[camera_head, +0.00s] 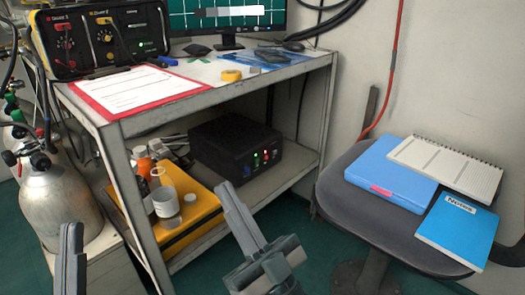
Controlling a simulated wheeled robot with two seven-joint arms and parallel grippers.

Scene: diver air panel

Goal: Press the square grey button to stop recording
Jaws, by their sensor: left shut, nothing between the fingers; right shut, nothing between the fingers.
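A black box (220,146) with small red and green lights and a blue spot on its front stands on the lower shelf. A black-and-yellow diver panel (98,38) with dials and small lights stands at the back left of the upper shelf. I cannot make out a square grey button on either; details are too small. My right gripper (228,190) is shut and empty, in front of the lower shelf and below the black box in the picture. My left gripper (72,229) is shut and empty at the lower left, near the grey cylinder.
A yellow case (203,205) with jars and bottles sits left of the black box. A grey gas cylinder (60,195) stands left of the shelf unit (225,90). A red clipboard (88,108) lies on top. A stool (340,200) with blue folders and a notebook stands right.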

